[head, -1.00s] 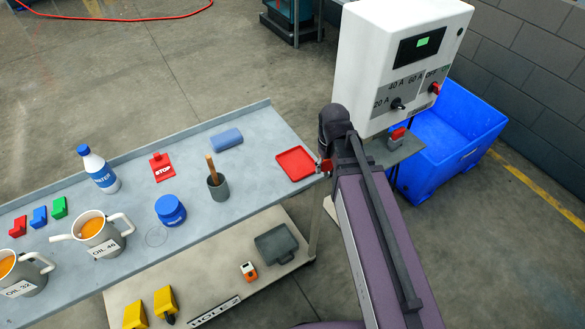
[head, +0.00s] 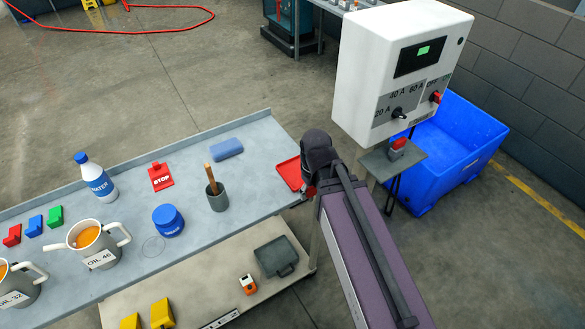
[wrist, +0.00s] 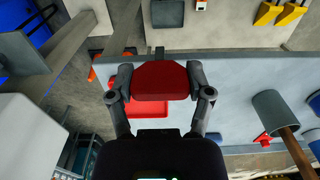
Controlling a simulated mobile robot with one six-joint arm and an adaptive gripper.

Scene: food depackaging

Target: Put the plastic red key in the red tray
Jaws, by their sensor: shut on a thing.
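The plastic red key (wrist: 160,82) has a wide red head and a short dark stem. In the wrist view my gripper (wrist: 160,84) is shut on its red head, with one finger on each side. The red tray (wrist: 146,108) shows behind and below the key in that view, partly covered by it. In the head view the red tray (head: 287,171) lies at the right end of the grey bench, and my arm's end covers its right side. My gripper is mostly hidden there behind my arm.
A red STOP sign (head: 161,177) is farther left. A white control box (head: 395,75) rises at the right beside a blue bin (head: 440,155).

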